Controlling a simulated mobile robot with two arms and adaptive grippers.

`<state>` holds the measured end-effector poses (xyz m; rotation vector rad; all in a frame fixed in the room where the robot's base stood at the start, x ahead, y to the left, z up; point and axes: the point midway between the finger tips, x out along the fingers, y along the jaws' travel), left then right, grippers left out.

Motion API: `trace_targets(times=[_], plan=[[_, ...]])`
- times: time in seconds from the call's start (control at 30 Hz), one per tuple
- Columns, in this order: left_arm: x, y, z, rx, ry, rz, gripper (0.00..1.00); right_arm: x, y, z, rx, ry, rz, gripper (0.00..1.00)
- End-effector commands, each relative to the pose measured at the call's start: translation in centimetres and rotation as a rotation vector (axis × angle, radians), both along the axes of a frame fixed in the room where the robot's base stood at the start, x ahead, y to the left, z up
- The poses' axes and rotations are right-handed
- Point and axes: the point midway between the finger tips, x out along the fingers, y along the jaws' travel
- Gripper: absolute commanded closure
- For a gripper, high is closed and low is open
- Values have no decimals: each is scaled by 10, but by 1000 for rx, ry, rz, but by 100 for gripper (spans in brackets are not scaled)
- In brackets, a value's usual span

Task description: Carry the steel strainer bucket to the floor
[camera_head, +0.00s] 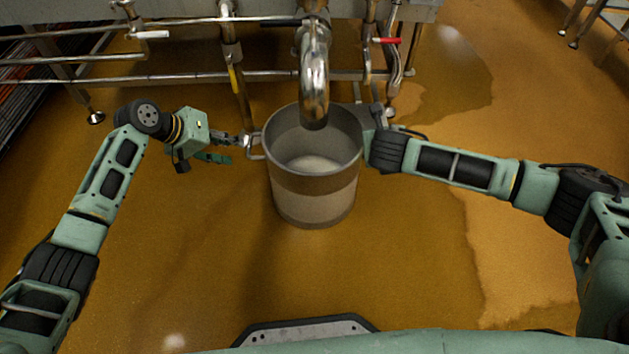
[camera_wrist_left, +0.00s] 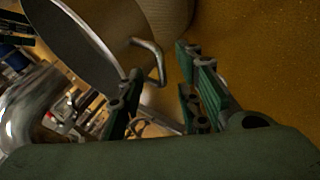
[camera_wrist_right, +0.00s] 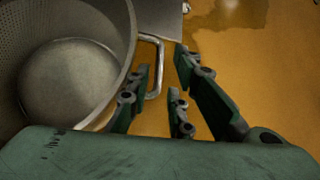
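The steel strainer bucket (camera_head: 313,200) is upright in the middle of the head view, with a perforated inner wall and a handle on each side. I cannot tell whether its base touches the floor (camera_head: 200,270). My left gripper (camera_head: 240,140) is at the left handle; in the left wrist view its fingers (camera_wrist_left: 160,90) are open, with the handle (camera_wrist_left: 155,60) near and between their tips. My right gripper (camera_wrist_right: 160,85) is open, with the right handle (camera_wrist_right: 157,65) between its fingers; in the head view its fingers are mostly hidden by my wrist.
A curved steel pipe (camera_head: 314,75) comes down over the bucket's back rim. Horizontal rails (camera_head: 150,78) and valve pipes with a red lever (camera_head: 386,40) stand behind. Wet patches lie on the floor to the right. The floor in front of the bucket is clear.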

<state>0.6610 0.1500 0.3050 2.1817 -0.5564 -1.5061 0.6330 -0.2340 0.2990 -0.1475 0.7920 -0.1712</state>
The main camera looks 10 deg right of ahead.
Motion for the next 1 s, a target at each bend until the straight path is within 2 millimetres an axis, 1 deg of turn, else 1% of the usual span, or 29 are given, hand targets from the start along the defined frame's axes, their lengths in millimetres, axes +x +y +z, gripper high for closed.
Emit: trace_targets(times=[0.13,0.23,0.6,0.7,0.83,1.0], plan=[[0,-1,-1,0,0,0,68,1,0,-1,0,0,0,80],[2,-4,-5,-1,2,-1,68,5,-1,-5,0,1,0,80],[18,-31,-43,0,3,-1,68,37,-12,-39,-1,2,-2,80],[22,-36,-50,-2,2,1,68,45,-13,-46,0,2,-2,80],[25,-41,-56,-2,1,1,68,51,-15,-51,0,1,-2,80],[26,-43,-60,0,1,-1,68,54,-16,-54,0,1,0,80]])
